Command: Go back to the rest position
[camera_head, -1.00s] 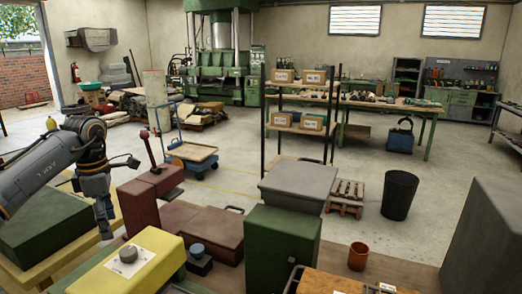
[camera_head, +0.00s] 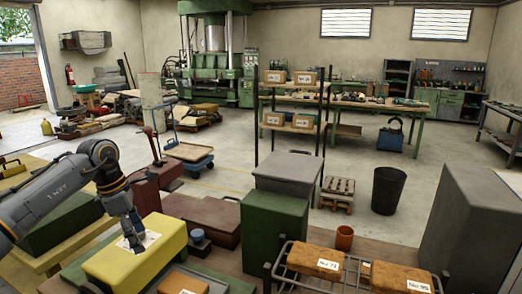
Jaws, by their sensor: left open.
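My left gripper (camera_head: 134,243) points down over the yellow block (camera_head: 140,262) at the lower left, its tips close to the white label (camera_head: 151,240) on the block's top. It is open; the fingers are small and dark, and I cannot tell if they touch the block. The grey knob on the label is hidden behind the gripper. My left arm comes in from the left edge, bent at the wrist. My right gripper is not in view.
A black bin (camera_head: 388,190) and a pallet (camera_head: 336,193) stand on the floor beyond. The middle floor is open.

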